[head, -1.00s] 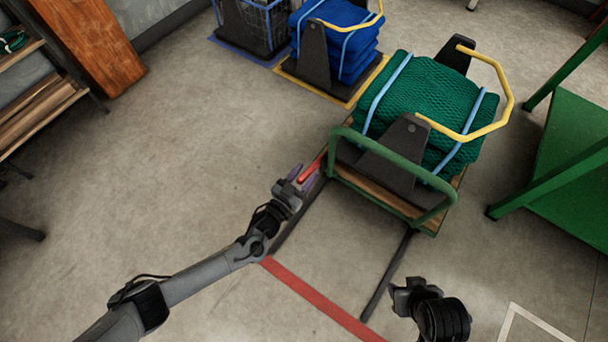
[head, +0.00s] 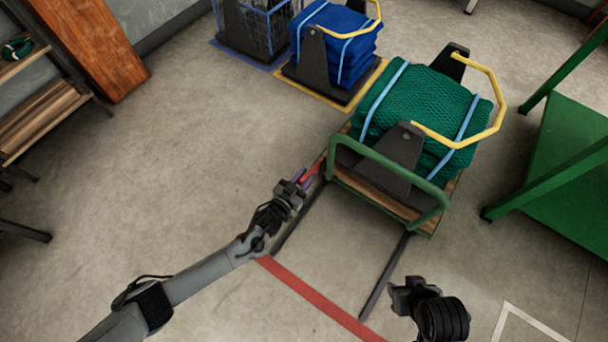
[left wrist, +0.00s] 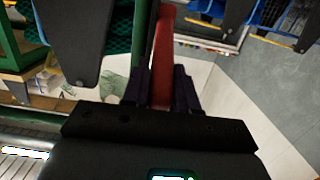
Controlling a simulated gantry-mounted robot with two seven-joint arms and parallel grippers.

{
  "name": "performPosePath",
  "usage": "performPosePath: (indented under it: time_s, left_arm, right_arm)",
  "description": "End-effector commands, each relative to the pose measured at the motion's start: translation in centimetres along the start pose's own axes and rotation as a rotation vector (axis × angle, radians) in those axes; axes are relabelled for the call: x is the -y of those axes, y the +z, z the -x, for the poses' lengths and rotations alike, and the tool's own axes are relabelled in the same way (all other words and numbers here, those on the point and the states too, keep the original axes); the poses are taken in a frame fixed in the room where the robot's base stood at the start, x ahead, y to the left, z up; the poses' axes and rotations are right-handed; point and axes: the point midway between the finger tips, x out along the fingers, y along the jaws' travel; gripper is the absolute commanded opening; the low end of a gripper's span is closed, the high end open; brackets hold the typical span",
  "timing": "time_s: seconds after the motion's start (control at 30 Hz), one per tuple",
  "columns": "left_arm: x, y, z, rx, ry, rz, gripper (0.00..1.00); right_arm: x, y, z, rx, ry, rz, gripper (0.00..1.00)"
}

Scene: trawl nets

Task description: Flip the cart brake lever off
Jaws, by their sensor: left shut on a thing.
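The cart (head: 388,196) stands right of centre in the head view, with a green tube handle (head: 384,152) and a folded green net (head: 424,112) strapped on it. The red brake lever (head: 312,171) sticks out at the cart's near left corner. My left gripper (head: 301,179) is shut on the lever. In the left wrist view the red lever (left wrist: 163,60) runs between the two dark fingers (left wrist: 160,90), and their tips hide part of it. My right gripper (head: 402,292) is at the lower right, away from the cart; its fingers are too unclear to read.
Dark floor rails (head: 388,276) run from the cart towards me, crossed by a red floor line (head: 315,300). A green table (head: 570,170) stands at the right. Blue folded nets (head: 336,40) on another stand are behind. The floor at left centre is clear.

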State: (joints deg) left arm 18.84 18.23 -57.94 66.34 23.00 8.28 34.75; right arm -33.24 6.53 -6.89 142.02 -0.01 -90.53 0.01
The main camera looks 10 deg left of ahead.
Motion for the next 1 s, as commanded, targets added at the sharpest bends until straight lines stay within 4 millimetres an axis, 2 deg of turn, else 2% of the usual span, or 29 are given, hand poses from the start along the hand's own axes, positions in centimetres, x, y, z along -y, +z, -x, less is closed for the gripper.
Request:
performPosePath:
  time_s: [0.03,0.1,0.4,0.7,1.0]
  left_arm:
    - [0.0,-1.3,0.0,0.030,-0.001,0.002,0.00]
    - [0.0,-1.8,-0.2,0.076,-0.002,0.002,0.00]
    - [0.0,-3.5,-1.5,0.283,-0.002,0.002,0.00]
    - [-0.1,-4.1,-2.7,0.448,0.000,0.001,0.00]
    - [0.0,-4.1,-3.2,0.506,-0.001,0.000,0.00]
  right_arm:
    - [-0.1,-0.6,2.0,0.000,0.000,0.000,0.43]
    - [-0.1,-1.1,3.4,-0.001,0.000,0.000,0.43]
    - [-0.4,-2.6,8.3,-0.001,0.005,0.006,0.43]
    - [-0.6,-3.4,10.6,-0.001,0.008,0.010,0.43]
    - [-0.5,-3.5,11.2,-0.001,0.006,0.007,0.43]
